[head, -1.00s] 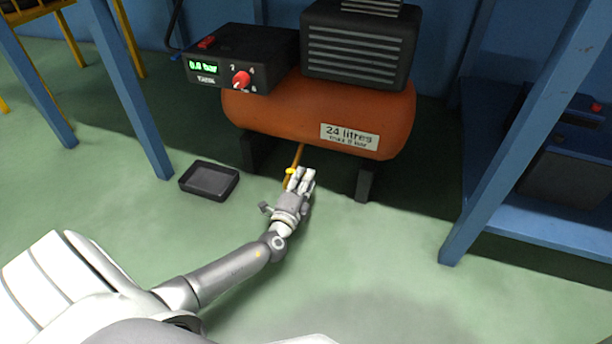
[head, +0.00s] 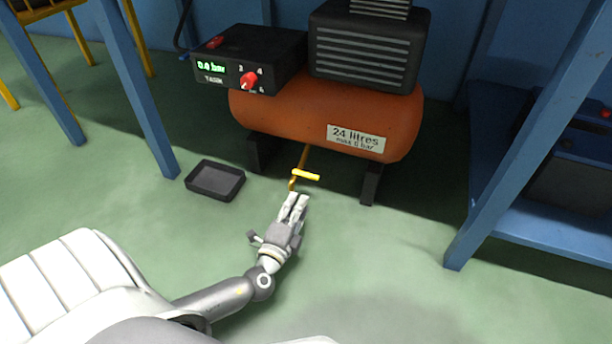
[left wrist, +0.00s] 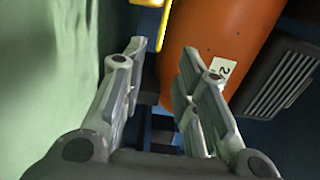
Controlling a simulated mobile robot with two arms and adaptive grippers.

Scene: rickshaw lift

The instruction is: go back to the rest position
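My left gripper (head: 297,198) is in the head view, just in front of and below the yellow drain-valve handle (head: 306,175) under the orange air tank (head: 310,115). In the left wrist view, the two fingers (left wrist: 164,50) stand apart with nothing held between them. The yellow handle (left wrist: 165,22) shows there beyond the fingertips, apart from them. In the head view the handle lies crosswise on its thin pipe. The orange tank also shows in the left wrist view (left wrist: 205,40). My right gripper is in neither view.
A black tray (head: 215,194) lies on the green floor left of the tank. The control box (head: 245,65) reads 0.0 bar and has a red knob (head: 250,80). Blue posts (head: 135,90) and a blue shelf (head: 540,215) stand to the sides. The floor in front is clear.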

